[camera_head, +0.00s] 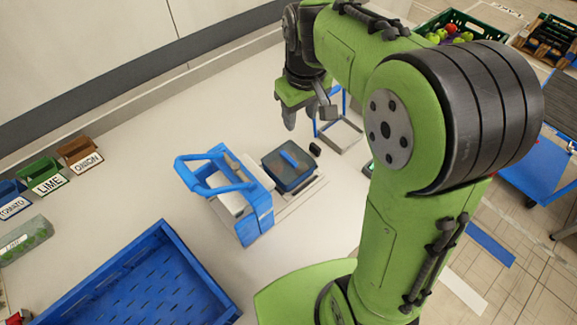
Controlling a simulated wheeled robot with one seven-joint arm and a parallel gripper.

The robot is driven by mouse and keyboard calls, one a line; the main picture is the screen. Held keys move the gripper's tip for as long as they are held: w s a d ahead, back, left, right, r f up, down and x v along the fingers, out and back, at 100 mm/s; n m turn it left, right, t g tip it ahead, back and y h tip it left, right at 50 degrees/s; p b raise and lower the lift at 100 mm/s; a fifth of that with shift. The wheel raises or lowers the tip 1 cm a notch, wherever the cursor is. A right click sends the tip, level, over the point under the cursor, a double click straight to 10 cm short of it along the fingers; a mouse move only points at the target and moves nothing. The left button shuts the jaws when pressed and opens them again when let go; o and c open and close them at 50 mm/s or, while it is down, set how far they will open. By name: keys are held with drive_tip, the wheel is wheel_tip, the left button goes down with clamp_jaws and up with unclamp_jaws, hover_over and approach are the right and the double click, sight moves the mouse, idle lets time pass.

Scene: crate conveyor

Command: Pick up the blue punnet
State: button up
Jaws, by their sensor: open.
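What looks like the blue punnet (289,167) is a low, dark blue-grey box with a bright blue strip across its top. It sits on a flat, pale base on the light worktop, near the middle of the head view. My gripper (307,117) is open and points down above the worktop, higher in the picture than the punnet and apart from it. Nothing shows between its fingers. My green arm covers the worktop to the right of the punnet.
A small open tray (342,139) with a blue handle stands to the right. A large blue crate (164,235) is at lower left. Labelled bins (46,184) line the left. The worktop behind the caddy is clear.

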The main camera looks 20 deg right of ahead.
drive_tip(key=w+f+n+g, duration=0.2)
drive_tip(key=w+f, duration=0.6)
hover_over(288, 157)
wheel_tip(288, 157, down, 10)
drive_tip(key=shift+r, duration=0.15)
wheel_tip(288, 157, down, 6)
drive_tip(key=shift+f, duration=0.1)
clamp_jaws()
